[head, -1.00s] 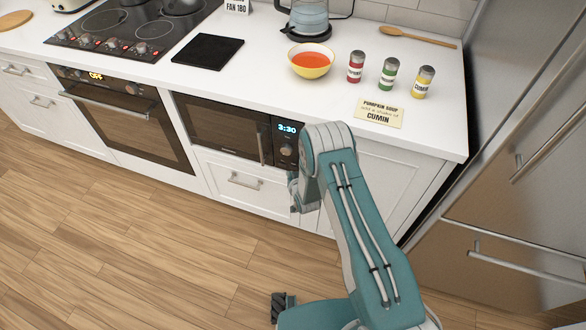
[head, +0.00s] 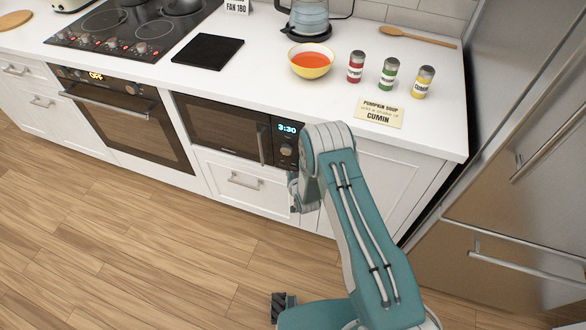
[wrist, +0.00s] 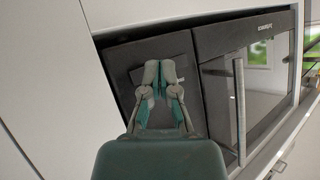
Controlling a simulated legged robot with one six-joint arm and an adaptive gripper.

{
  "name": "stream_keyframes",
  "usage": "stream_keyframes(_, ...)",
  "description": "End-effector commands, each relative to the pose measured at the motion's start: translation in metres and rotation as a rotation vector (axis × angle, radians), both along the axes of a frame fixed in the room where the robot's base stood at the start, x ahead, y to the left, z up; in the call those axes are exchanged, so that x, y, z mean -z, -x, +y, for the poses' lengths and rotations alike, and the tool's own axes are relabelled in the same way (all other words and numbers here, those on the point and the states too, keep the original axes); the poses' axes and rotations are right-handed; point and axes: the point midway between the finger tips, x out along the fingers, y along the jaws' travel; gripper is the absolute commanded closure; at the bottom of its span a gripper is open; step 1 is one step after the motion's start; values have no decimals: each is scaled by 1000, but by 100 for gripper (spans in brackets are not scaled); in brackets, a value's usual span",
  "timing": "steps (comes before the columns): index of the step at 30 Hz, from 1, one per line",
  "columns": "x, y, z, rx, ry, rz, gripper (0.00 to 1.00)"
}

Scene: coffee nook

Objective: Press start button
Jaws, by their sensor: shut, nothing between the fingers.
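The built-in microwave (head: 225,132) has a dark door, a vertical handle and a control panel (head: 287,136) at its right, with a display reading 3:30 and a round knob. My arm's wrist covers part of the area just below and right of the panel. In the wrist view, my gripper (wrist: 160,75) is shut and empty, with its fingertips in front of the dark control panel (wrist: 122,62), beside the microwave's handle (wrist: 240,105). I cannot make out a start button; the fingers cover part of the panel. Whether the tips touch the panel cannot be told.
The white counter (head: 240,85) above holds an orange soup bowl (head: 310,62), several shakers, a cumin card (head: 380,112) and a black mat (head: 205,50). An oven (head: 125,115) is at left, and a steel fridge (head: 530,160) at right. The wooden floor is clear at left.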

Motion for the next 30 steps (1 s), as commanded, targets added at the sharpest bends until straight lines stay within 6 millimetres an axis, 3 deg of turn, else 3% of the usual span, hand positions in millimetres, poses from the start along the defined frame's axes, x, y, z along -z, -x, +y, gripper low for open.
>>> stream_keyframes(30, -2, -8, -4, 0, 0, 0, 100)
